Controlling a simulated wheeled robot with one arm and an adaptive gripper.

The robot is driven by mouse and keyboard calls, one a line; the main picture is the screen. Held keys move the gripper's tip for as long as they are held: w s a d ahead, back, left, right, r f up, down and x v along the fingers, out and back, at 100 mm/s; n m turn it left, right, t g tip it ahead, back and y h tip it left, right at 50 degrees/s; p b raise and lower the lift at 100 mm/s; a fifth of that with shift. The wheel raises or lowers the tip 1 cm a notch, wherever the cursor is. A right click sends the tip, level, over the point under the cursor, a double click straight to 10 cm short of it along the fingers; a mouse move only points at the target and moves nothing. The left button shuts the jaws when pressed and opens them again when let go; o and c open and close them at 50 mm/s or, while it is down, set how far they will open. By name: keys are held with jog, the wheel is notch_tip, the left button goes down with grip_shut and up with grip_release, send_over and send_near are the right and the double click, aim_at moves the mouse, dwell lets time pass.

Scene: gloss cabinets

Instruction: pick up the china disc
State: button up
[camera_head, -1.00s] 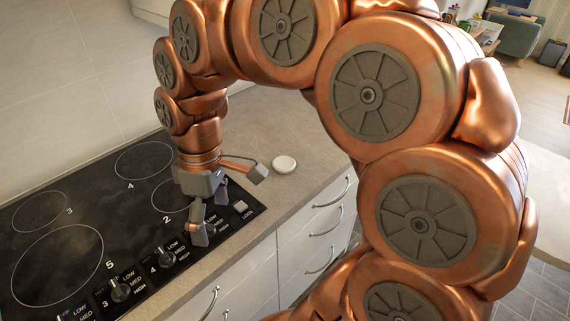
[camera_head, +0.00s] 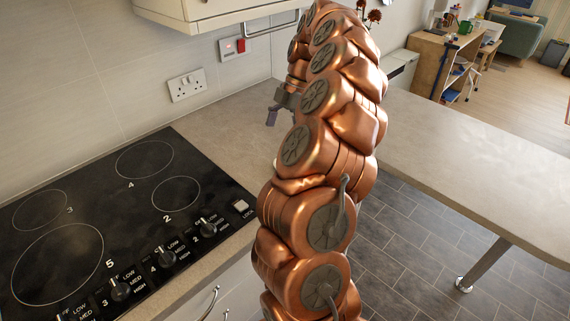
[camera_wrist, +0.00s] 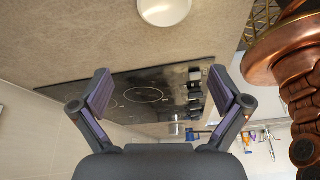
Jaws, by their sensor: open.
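The china disc (camera_wrist: 164,10) is a small round white dish on the beige counter, cut by the top edge of the wrist view. In the head view my arm hides nearly all of it; only a pale sliver shows at the arm's left edge. My gripper (camera_wrist: 160,74) is open, with its two fingers spread wide and nothing between them. The disc lies beyond the fingertips, apart from them. In the head view my gripper (camera_head: 272,115) shows partly behind my arm, over the counter near the back wall.
A black hob (camera_head: 110,220) with knobs is set in the counter (camera_head: 225,125) at left. A wall socket (camera_head: 187,85) and red switch (camera_head: 240,46) are on the tiled wall, below a wall cabinet (camera_head: 205,10). Another worktop (camera_head: 455,140) extends right, mostly clear.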

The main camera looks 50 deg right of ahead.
jog(key=d, duration=0.1)
jog(key=s+d+f, duration=0.1)
jog(key=d, duration=0.1)
jog(key=shift+s+d+f, duration=0.1)
jog(key=shift+s+f, duration=0.1)
jog(key=shift+f, duration=0.1)
jog(key=shift+s+d+f, duration=0.2)
jog(key=shift+d+f, duration=0.05)
jog(key=shift+d, duration=0.05)
jog(key=shift+p+x, duration=1)
jog(key=shift+x, duration=1.05)
jog(key=shift+p+x, duration=0.55)
jog(key=shift+x, duration=1.2)
jog(key=shift+w, duration=0.1)
jog(key=c, duration=1.3)
jog(key=shift+o, duration=0.2)
jog(key=shift+r, duration=0.1)
